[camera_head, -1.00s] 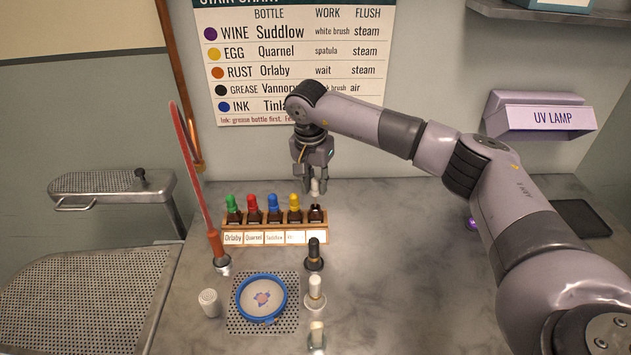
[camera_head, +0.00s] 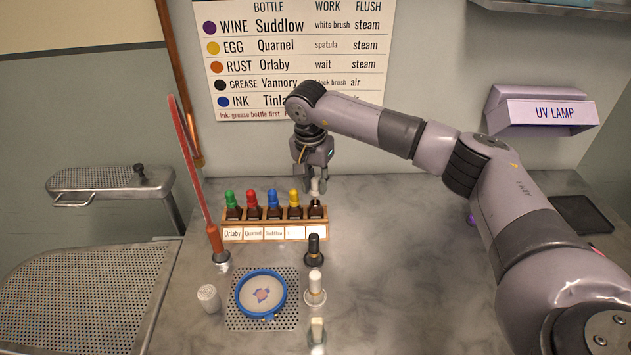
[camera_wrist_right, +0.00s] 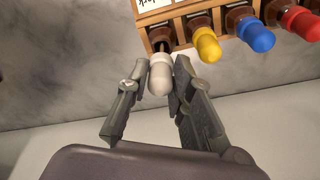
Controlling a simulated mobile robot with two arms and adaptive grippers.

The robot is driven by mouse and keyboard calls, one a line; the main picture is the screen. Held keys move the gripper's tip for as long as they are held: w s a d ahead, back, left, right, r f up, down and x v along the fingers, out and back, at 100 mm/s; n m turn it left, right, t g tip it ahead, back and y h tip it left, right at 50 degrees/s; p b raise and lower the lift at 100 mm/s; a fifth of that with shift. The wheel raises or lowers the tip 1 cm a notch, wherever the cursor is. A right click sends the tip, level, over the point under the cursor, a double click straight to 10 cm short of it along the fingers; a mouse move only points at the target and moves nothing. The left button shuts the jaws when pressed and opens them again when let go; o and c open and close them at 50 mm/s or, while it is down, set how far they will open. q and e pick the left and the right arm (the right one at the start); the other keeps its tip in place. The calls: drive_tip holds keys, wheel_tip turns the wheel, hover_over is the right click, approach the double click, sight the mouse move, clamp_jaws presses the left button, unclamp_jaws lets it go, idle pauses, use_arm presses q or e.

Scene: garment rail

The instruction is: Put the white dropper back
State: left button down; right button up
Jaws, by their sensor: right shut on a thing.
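The white dropper (camera_head: 315,186) is in my right gripper (camera_head: 315,178), upright at the mouth of the rightmost brown bottle (camera_head: 316,210) in the wooden rack (camera_head: 270,238). In the right wrist view the white bulb (camera_wrist_right: 160,76) is between the two fingers of the right gripper (camera_wrist_right: 160,80), and its lower end meets the dark bottle neck (camera_wrist_right: 160,42). Whether it is fully seated I cannot tell. My left gripper is out of view.
Bottles with green (camera_head: 230,198), red (camera_head: 251,197), blue (camera_head: 273,199) and yellow (camera_head: 294,197) droppers fill the other slots. In front stand a black-handled brush (camera_head: 314,250), a white-handled one (camera_head: 315,288) and a blue-rimmed dish (camera_head: 261,294). The counter's right side is mostly clear.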

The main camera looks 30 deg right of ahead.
drive_tip(key=shift+f+b, duration=0.5)
drive_tip(key=shift+f, duration=0.45)
drive_tip(key=shift+f, duration=0.1)
drive_tip(key=shift+f+b, duration=0.4)
drive_tip(key=shift+f, duration=0.05)
idle(0.3)
drive_tip(key=o, duration=0.8)
drive_tip(key=shift+o, duration=0.2)
drive_tip(key=shift+r, duration=0.2)
drive_tip(key=shift+r+p, duration=2.3)
drive_tip(key=shift+r, duration=1.3)
